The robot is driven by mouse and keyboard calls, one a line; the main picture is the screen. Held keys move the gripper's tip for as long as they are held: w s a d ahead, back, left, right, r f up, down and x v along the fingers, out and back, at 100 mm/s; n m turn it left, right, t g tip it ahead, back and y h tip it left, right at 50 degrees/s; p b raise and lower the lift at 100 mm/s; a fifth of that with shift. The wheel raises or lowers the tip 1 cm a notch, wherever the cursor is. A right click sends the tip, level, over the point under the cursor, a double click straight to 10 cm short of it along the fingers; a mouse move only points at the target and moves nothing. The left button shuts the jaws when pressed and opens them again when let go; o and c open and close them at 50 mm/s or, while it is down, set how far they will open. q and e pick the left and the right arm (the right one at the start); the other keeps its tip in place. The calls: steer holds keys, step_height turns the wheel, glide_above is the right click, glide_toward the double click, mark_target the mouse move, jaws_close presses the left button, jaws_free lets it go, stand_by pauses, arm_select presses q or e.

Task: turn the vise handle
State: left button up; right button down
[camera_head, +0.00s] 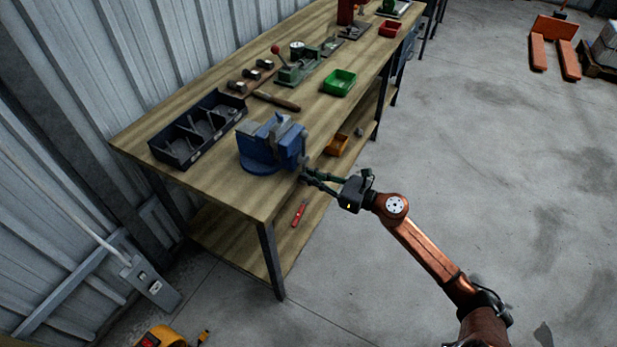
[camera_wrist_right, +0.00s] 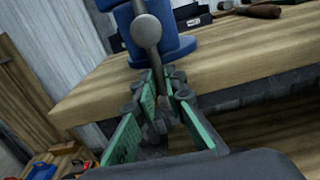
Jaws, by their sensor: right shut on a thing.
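The blue vise (camera_head: 270,146) is fixed on the workbench near its front edge. In the right wrist view the vise (camera_wrist_right: 165,47) stands at the top. Its grey handle (camera_wrist_right: 148,58) hangs roughly upright below the round screw head (camera_wrist_right: 146,30). My right gripper (camera_head: 306,176) reaches in from the right at the bench edge. In the right wrist view my right gripper (camera_wrist_right: 160,82) is shut on the lower part of the handle, between its green-padded fingers. The handle's lower end is partly hidden by the fingers. My left gripper is in neither view.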

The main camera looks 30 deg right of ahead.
steer(key=shift+r, duration=0.15)
steer(key=c, duration=2.1)
jaws_free()
steer(key=shift+w+a, duration=0.1)
steer(key=shift+w, duration=0.05)
steer(key=shift+o, duration=0.6)
steer(key=v, duration=1.2)
